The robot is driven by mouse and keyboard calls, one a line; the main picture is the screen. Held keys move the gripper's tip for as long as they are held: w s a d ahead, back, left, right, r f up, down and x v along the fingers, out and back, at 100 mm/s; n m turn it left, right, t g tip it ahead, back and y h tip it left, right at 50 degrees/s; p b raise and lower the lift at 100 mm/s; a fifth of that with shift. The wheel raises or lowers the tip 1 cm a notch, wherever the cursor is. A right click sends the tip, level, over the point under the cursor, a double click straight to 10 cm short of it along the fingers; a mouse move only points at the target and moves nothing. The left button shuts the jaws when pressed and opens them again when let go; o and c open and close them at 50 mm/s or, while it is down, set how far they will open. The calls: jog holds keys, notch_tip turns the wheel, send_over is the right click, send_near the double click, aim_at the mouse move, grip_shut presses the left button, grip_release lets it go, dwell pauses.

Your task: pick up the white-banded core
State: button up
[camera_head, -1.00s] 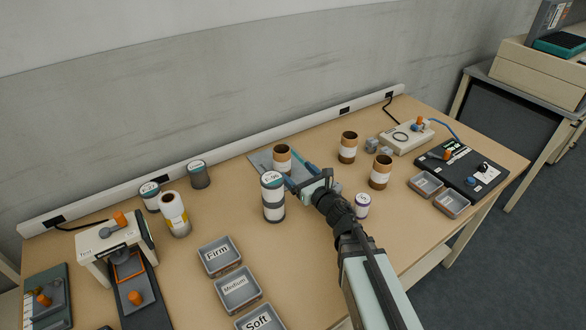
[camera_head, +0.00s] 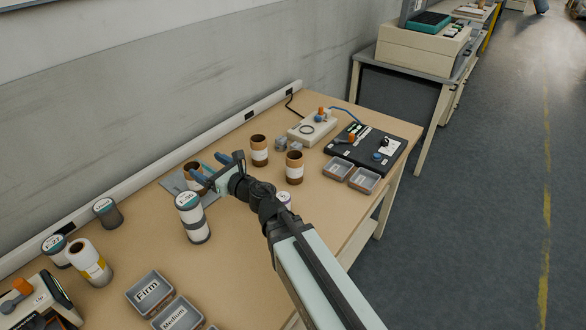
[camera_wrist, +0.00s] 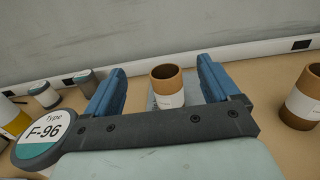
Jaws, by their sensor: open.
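Several brown cores with white bands stand upright on the bench. One core (camera_head: 191,168) stands on a grey mat, just beyond my gripper (camera_head: 210,170) and partly hidden by it. In the wrist view this core (camera_wrist: 167,88) shows ahead between the two blue fingers of my gripper (camera_wrist: 162,70), with a gap on each side. My gripper is open and empty. A second core (camera_head: 259,150) stands farther right, and a third (camera_head: 294,168) is nearer the front; one core (camera_wrist: 303,100) also shows at the wrist view's right edge.
A tall F-96 roll (camera_head: 194,220) stands close left of my gripper. A small white jar (camera_head: 284,198) is partly hidden by my arm. A pale box (camera_head: 312,127), black device (camera_head: 366,146) and grey trays (camera_head: 338,168) lie right. Bare bench lies between the rolls and labelled trays.

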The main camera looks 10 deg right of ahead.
jog(key=w+d+r+m+t+h, duration=0.3)
jog(key=d+m+h, duration=0.25)
jog(key=m, duration=0.75)
jog(key=w+d+r+m+t+h, duration=0.2)
jog(key=w+d+r+m+h, duration=0.3)
jog(key=m, duration=0.8)
jog(key=s+d+f+m+g+h, duration=0.3)
jog(key=s+d+m+g+h, duration=0.15)
jog(key=m, duration=0.85)
jog(key=s+d+f+m+g+h, duration=0.25)
jog(key=m+h, duration=0.35)
jog(key=m, duration=0.8)
send_near(298, 156)
jog(key=x, duration=0.3)
jog(key=shift+w+a+f, duration=0.15)
jog(key=shift+w+a, duration=0.05)
jog(key=shift+w, duration=0.2)
jog(key=shift+s+d+x, duration=0.1)
jog(key=shift+d+x, duration=0.05)
jog(key=shift+x, duration=1.3)
jog(key=shift+s+d+x, duration=0.15)
jog(key=shift+d+x, duration=0.05)
jog(key=shift+x, duration=1.25)
jog(key=c, duration=1.1)
